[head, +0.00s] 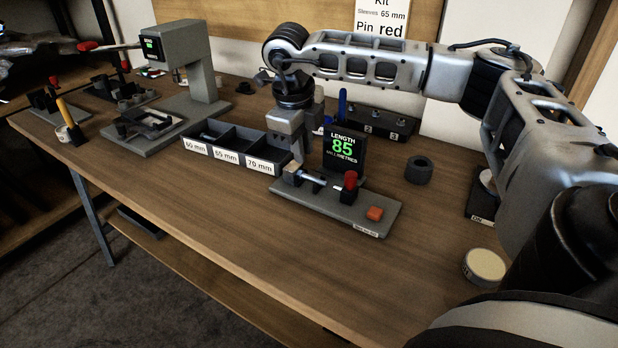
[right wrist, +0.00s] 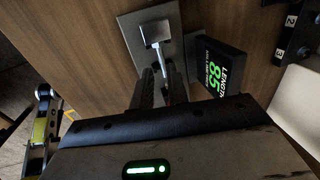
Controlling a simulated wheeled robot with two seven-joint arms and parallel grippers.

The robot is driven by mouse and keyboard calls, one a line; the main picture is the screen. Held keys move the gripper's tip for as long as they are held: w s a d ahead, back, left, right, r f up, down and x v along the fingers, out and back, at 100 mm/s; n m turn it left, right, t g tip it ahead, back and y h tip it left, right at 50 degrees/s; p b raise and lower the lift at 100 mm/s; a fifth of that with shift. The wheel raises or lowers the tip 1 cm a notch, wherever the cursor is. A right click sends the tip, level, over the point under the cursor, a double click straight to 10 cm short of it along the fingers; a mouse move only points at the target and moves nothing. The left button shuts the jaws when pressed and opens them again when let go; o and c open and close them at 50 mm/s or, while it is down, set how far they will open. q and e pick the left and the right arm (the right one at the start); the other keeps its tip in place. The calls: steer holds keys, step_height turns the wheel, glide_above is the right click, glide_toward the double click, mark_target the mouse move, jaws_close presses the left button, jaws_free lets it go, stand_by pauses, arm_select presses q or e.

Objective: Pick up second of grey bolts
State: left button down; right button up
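A grey bolt (head: 315,180) lies across the length gauge (head: 330,205), between a pale block and a red-knobbed stop. The gauge's display (head: 343,147) reads 85. My right gripper (head: 292,160) hangs over the gauge's left end, pointing down. In the right wrist view the two dark fingers (right wrist: 160,82) stand apart, with the bolt's thin shaft (right wrist: 160,60) running between them; I cannot tell whether they touch it. Another grey piece (head: 208,136) lies in the 60 mm compartment of the sorting bin (head: 228,160). My left gripper does not clearly show.
A tall grey press-like device (head: 187,60) stands at the back left. A dark ring (head: 419,170) and a round pale-topped tin (head: 485,266) stand right of the gauge. A numbered dark rack (head: 370,125) is behind it. The table's front strip is clear.

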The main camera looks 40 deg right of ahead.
mark_target(307, 175)
steer(key=shift+w+d+f, duration=0.1)
steer(key=shift+d+f, duration=0.1)
steer(key=shift+f, duration=0.85)
steer(key=shift+w+d+f, duration=0.1)
steer(key=shift+d+f, duration=0.1)
steer(key=shift+f, duration=0.8)
steer(key=shift+d+f, duration=0.2)
steer(key=shift+f, duration=0.85)
steer(key=shift+c, duration=0.4)
jaws_close()
